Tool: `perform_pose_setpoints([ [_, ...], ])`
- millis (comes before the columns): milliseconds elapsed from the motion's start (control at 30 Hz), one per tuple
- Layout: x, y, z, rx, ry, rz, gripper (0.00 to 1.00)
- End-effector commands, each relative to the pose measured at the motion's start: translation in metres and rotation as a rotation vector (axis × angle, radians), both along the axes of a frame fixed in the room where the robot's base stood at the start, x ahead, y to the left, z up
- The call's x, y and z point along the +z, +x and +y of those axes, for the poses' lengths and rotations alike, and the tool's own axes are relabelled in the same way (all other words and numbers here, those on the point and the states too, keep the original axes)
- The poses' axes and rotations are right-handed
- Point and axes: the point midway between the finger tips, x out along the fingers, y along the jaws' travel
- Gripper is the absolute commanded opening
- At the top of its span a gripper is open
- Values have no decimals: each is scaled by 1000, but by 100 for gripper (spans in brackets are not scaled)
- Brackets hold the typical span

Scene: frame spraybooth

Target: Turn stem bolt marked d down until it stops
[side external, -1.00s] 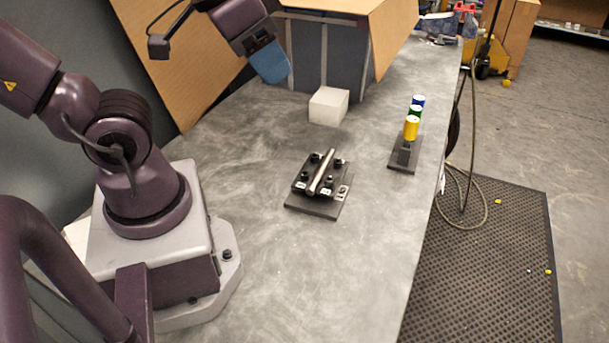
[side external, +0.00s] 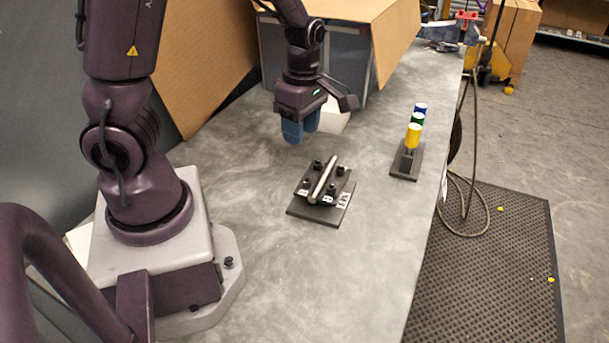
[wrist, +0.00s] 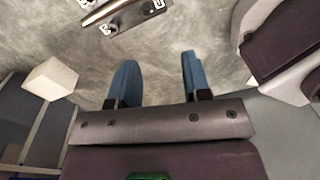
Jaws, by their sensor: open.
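The clamp block (side external: 322,191) is a dark plate fixture with a bright metal rod (side external: 323,180) lying across its top between several dark bolts. Small white labels sit by the bolts, but they are too small to read, so I cannot tell which bolt is marked d. In the wrist view the clamp block (wrist: 126,14) is cut off by the top edge. My gripper (side external: 300,132) has blue fingers pointing down, above the table and behind the block to its left. In the wrist view my gripper (wrist: 158,75) is open with nothing between its fingers.
A white cube (side external: 333,121) stands behind my gripper, partly hidden by it. A dark stand (side external: 405,165) holding blue, green and yellow cylinders (side external: 413,135) is to the right. A cardboard-flapped box (side external: 345,50) stands at the back. The table's front is clear.

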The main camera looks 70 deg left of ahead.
Motion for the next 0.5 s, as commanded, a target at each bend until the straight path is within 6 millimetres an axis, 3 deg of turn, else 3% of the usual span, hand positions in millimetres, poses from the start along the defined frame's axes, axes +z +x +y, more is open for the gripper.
perform_pose_setpoints([
  [100,3,7,7,274,18,-33,44],
  [200,3,9,7,407,21,-42,44],
  [367,-1,9,7,487,23,-43,44],
  [500,-17,9,7,491,24,-38,44],
])
